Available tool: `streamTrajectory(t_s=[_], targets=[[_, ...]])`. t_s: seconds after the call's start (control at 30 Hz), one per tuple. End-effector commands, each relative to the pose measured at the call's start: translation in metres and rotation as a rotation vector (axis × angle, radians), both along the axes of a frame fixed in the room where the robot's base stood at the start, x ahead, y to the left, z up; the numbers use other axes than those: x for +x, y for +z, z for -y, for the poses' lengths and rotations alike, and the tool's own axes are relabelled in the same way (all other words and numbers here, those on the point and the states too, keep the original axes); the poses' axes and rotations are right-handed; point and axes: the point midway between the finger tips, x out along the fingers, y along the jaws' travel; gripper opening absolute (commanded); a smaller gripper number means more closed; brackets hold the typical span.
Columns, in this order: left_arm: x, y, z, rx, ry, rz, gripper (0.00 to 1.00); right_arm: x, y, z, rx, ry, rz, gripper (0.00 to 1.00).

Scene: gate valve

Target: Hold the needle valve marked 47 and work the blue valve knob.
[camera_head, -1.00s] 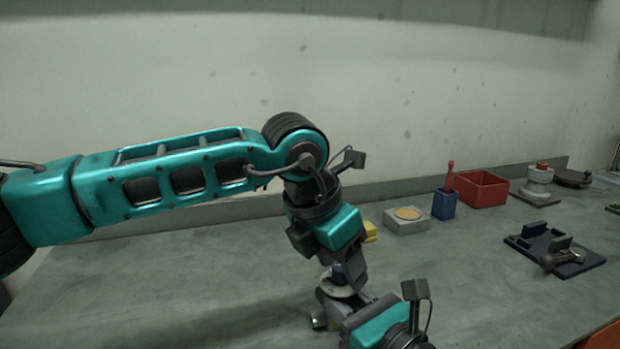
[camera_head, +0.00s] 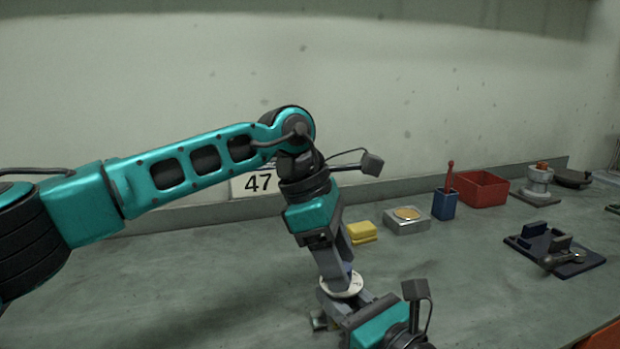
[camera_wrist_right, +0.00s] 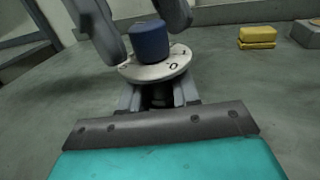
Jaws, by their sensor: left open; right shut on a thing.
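The needle valve has a blue knob (camera_wrist_right: 150,42) above a white marked dial (camera_wrist_right: 158,68). In the head view, the dial (camera_head: 342,285) shows below my left gripper (camera_head: 338,265), which hides most of the knob. My left gripper is open and points down, its fingers on either side of the knob in the right wrist view; I cannot tell whether they touch it. My right gripper (camera_wrist_right: 158,94) is shut on the valve body under the dial. In the head view, the body (camera_head: 320,320) is mostly hidden by my right gripper.
A sign reading 47 (camera_head: 258,183) is at the wall behind my left arm. Yellow blocks (camera_head: 362,232), a grey block with a tan disc (camera_head: 407,220), a blue cup (camera_head: 444,205), a red bin (camera_head: 482,188) and a dark fixture plate (camera_head: 555,250) stand to the right. The bench's left is clear.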

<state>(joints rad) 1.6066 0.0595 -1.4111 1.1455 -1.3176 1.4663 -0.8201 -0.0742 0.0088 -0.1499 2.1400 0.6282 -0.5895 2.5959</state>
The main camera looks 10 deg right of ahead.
Motion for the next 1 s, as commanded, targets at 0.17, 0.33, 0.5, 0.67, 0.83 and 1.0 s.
streamTrajectory(t_s=[0.17, 0.33, 0.5, 0.67, 0.83, 1.0], targets=[[0.001, 0.0, 0.001, 0.0, -0.162, -0.001, 0.56, 0.0, 0.0, 0.0, 0.0, 0.0, 0.0, 0.0], [0.005, 0.011, -0.002, -0.003, -0.274, 0.003, 0.56, 0.0, 0.0, 0.0, 0.0, 0.0, 0.0, 0.0], [0.012, 0.043, -0.013, -0.003, -0.271, 0.003, 0.56, 0.0, 0.0, 0.0, 0.0, 0.0, 0.0, 0.0], [0.019, 0.072, -0.023, -0.002, -0.269, 0.002, 0.56, 0.0, 0.0, 0.0, 0.0, 0.0, 0.0, 0.0], [0.024, 0.096, -0.03, -0.002, -0.271, 0.002, 0.56, 0.0, 0.0, 0.0, 0.0, 0.0, 0.0, 0.0], [0.027, 0.108, -0.035, -0.002, -0.272, 0.001, 0.56, 0.0, 0.0, 0.0, 0.0, 0.0, 0.0, 0.0]])
